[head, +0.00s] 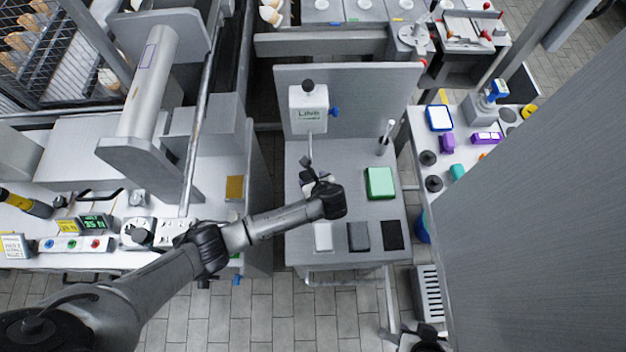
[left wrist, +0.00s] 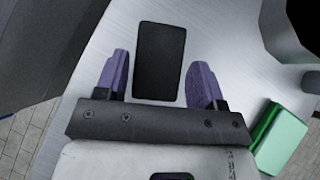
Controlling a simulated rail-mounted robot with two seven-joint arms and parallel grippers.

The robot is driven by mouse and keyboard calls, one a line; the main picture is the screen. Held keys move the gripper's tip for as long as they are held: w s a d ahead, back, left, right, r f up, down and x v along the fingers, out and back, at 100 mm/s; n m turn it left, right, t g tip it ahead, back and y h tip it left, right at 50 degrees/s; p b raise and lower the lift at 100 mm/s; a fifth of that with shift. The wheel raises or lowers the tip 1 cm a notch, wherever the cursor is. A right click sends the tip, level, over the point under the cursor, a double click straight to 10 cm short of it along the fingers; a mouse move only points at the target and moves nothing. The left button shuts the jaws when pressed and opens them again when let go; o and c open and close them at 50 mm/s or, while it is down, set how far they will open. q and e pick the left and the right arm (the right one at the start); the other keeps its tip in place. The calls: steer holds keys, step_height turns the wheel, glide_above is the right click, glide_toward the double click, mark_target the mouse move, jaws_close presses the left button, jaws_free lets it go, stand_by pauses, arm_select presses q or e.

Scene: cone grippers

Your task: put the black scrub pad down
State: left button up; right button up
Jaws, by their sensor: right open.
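My left gripper (head: 309,178) is low over the grey metal table, below the labelled dispenser. In the left wrist view, its two purple fingers (left wrist: 160,80) are apart. A black scrub pad (left wrist: 159,62) lies flat on the table between and ahead of them, with a gap on each side, so they do not grip it. In the head view my gripper and wrist hide most of that spot. My right gripper (head: 395,332) is at the bottom edge, below the table, partly cut off; it is open.
A green box (head: 380,183) stands right of my left gripper, also in the left wrist view (left wrist: 283,138). White (head: 323,237), dark grey (head: 358,236) and black (head: 392,235) flat squares line the front edge. The dispenser (head: 308,108) stands behind, a brush holder (head: 382,147) at the right.

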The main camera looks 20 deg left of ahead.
arm_select(q)
steer(key=shift+o, duration=1.2)
steer(key=shift+r, duration=0.35)
steer(key=p+v, duration=0.2)
steer(key=v, duration=1)
steer(key=shift+r, duration=0.25)
